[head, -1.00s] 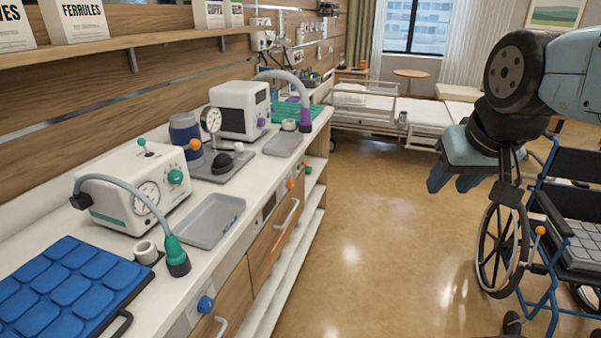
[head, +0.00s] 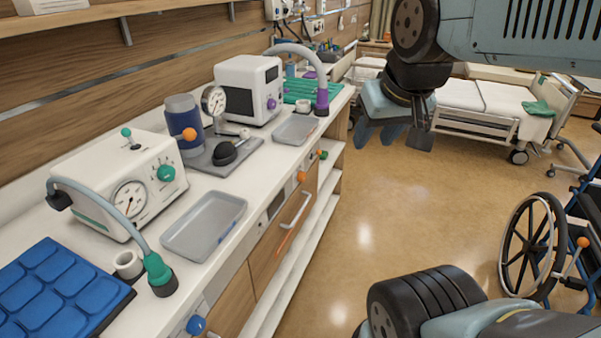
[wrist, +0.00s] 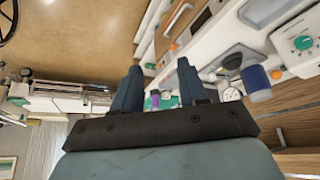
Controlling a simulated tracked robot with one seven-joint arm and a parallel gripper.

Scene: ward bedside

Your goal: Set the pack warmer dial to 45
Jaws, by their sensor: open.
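A white machine (head: 118,185) with a round gauge (head: 130,199) and a green dial (head: 165,173) stands on the counter at left. The green dial has a ring of small marks; its setting is too small to read. It also shows at the right edge of the wrist view (wrist: 302,43). A second white machine (head: 245,92) with a dark screen and a purple knob (head: 271,104) stands farther back. No readable label shows which is the pack warmer. My gripper (head: 393,137) is open and empty, over the floor right of the counter, well apart from both machines. Its two fingers show in the wrist view (wrist: 160,68).
On the counter are a grey tray (head: 204,226), a blue padded mat (head: 50,290), a hose with a green end (head: 157,272) and a blue canister (head: 184,125). A wheelchair (head: 530,245) stands at right, a bed (head: 480,100) behind. The floor between is clear.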

